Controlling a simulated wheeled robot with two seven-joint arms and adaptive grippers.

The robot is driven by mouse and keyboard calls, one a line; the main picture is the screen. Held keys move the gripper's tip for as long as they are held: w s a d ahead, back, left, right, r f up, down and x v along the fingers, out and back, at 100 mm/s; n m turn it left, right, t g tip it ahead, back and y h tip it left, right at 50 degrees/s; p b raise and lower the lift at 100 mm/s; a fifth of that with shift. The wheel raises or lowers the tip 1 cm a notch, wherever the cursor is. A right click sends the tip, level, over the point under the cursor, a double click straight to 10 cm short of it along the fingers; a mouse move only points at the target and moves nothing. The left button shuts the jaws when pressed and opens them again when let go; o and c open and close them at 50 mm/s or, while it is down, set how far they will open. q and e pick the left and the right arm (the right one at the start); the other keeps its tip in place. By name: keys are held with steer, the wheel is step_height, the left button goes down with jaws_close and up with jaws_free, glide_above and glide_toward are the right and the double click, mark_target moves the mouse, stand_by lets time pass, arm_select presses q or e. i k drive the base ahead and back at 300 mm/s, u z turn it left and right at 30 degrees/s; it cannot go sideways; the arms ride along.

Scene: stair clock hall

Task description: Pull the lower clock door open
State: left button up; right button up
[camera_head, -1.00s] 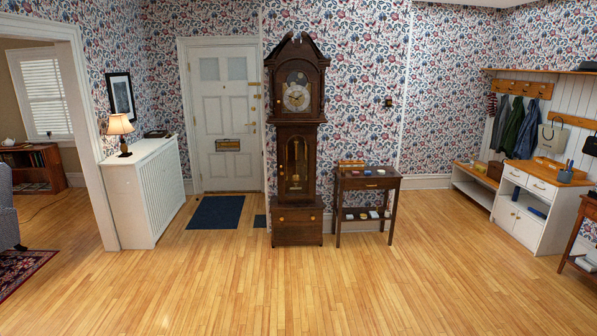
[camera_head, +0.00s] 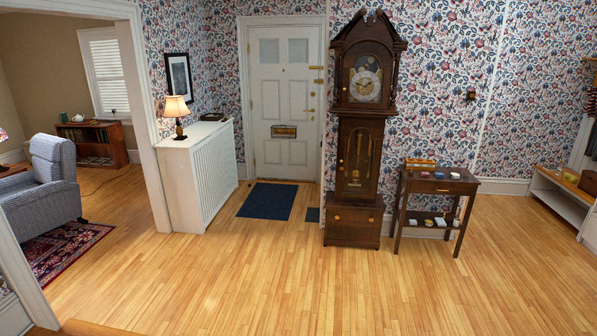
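A tall dark wooden longcase clock (camera_head: 357,130) stands upright against the wallpapered wall, right of the white front door. Its lower clock door (camera_head: 355,158) is the narrow glazed door in the waist, with brass pendulum parts behind the glass. It looks shut, and a small brass knob shows at its left edge. Neither of my grippers is in view.
A small dark side table (camera_head: 445,186) with small items stands just right of the clock. A white radiator cover (camera_head: 197,170) with a lamp and a dark blue mat (camera_head: 269,201) are to the left. The wooden floor (camera_head: 320,290) before the clock is clear.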

mark_target(374, 126)
steer(key=z, duration=0.1)
steer(key=i, duration=5.1)
steer(key=u, duration=0.15)
